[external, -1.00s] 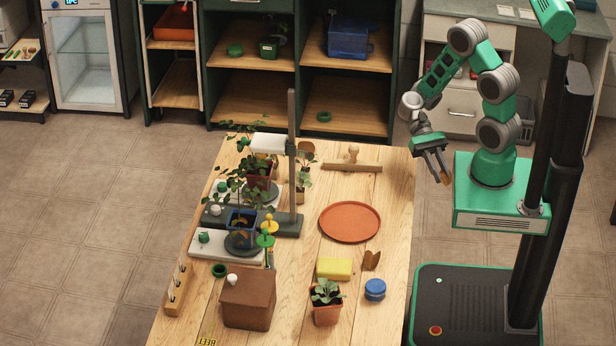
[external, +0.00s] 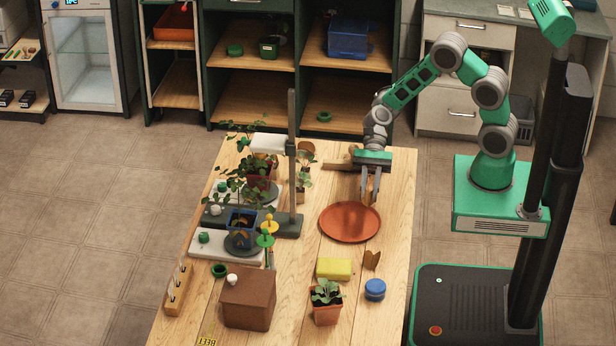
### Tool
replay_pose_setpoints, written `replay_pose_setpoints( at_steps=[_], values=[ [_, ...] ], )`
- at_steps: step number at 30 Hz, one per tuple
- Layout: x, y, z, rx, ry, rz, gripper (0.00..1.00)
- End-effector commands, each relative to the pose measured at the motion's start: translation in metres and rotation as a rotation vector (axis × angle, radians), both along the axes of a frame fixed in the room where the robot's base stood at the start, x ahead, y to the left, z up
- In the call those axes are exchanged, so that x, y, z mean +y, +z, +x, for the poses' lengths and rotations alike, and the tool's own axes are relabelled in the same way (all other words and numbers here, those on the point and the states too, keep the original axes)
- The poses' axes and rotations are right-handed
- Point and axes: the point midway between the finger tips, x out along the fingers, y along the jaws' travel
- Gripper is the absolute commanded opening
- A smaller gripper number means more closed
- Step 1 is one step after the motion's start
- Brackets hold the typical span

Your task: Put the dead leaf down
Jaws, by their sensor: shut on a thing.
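My gripper (external: 371,199) is over the back right part of the round orange-red tray (external: 336,236), fingers pointing down. It is shut on a small brown thing, the dead leaf (external: 370,188), which shows only partly between the fingers. The leaf appears to be above the tray, and a dark shadow lies on the tray below it. I cannot tell the exact gap. The tray is otherwise empty. Another brown, folded leaf-like piece (external: 372,260) stands on the table in front of the tray.
A wooden tool (external: 340,166) lies behind the tray, partly hidden by my gripper. A yellow sponge (external: 334,269), a potted seedling (external: 327,312) and a blue round container (external: 375,289) are in front. A rack with a post (external: 292,150) and potted plants stands left.

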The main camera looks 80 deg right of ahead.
Motion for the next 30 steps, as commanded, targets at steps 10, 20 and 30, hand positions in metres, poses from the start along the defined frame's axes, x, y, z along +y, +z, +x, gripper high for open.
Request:
replay_pose_setpoints(
  at_steps=[10, 20, 30],
  values=[
    [0.02, -0.057, 0.044, 0.0, 0.001, 0.0, 0.0],
    [0.022, -0.091, 0.048, -0.001, 0.002, 0.0, 0.0],
    [0.022, -0.094, 0.048, -0.001, 0.001, 0.0, 0.28]
  ],
)
